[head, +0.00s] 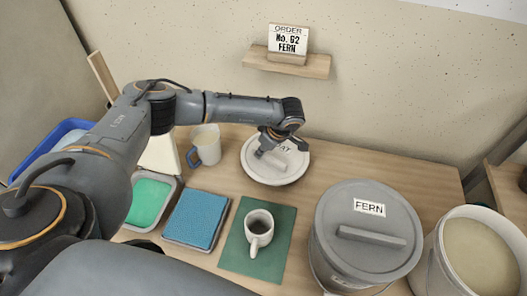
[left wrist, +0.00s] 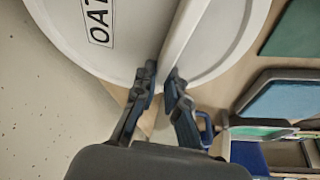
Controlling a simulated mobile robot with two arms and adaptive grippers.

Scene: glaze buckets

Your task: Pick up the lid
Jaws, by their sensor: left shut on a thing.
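A round white lid (head: 256,169) with a bar handle and a label that ends in "AT" is at the back middle of the table in the head view. In the left wrist view the lid (left wrist: 222,52) fills the top, and its label reads "OAT". My left gripper (head: 268,147) points down at it and is shut on its bar handle (left wrist: 187,30). I cannot tell whether the lid touches the table. A second, grey lid (head: 350,255) with a bar handle and a "FERN" label sits on a grey bucket at the front right. My right gripper is not in view.
An open bucket of pale glaze (head: 483,255) stands at far right. A white mug (head: 259,226) with dark liquid is on a green mat (head: 236,252). A blue sponge tray (head: 197,218) and a blue-handled mug (head: 206,143) are to the left. An order card (head: 288,40) reads "No. 62 FERN".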

